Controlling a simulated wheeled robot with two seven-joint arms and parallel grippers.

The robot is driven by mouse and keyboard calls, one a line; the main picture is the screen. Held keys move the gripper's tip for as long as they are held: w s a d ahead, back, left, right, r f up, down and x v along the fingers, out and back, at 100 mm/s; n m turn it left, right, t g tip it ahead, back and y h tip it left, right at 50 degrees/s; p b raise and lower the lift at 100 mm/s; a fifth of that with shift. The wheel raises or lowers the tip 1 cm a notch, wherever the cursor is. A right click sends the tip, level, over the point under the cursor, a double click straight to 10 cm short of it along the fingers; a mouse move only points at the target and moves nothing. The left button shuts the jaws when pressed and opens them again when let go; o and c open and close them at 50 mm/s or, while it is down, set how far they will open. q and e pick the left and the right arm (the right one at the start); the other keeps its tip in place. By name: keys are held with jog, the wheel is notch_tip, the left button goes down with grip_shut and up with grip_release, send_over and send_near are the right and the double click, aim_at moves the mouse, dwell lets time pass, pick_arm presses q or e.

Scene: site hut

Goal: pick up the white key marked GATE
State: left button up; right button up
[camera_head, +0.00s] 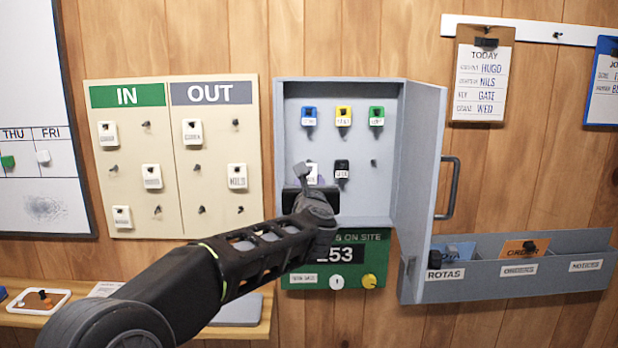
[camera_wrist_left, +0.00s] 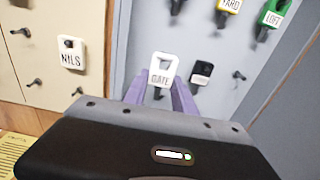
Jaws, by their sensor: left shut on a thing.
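The white key marked GATE (camera_wrist_left: 162,69) is in the lower row of the open grey key cabinet (camera_head: 346,95), at the left. Its label reads clearly in the left wrist view; in the head view the white key (camera_head: 311,170) is partly hidden by my gripper. My left gripper (camera_wrist_left: 165,92) is shut on the GATE key, with its purple fingers on either side of the lower part. I cannot tell whether the key still rests on its hook. My right gripper is not in view.
A black key (camera_head: 342,169) hangs just right of the GATE key, with a bare hook beyond it. Blue, yellow (camera_head: 343,116) and green keys hang above. The cabinet door (camera_head: 422,150) stands open at the right. The IN/OUT board (camera_head: 170,225) is at the left.

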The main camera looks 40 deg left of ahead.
pick_arm(q)
jog(key=shift+s+d, duration=0.45)
jog(key=shift+s, duration=0.1)
jog(key=shift+f, duration=0.1)
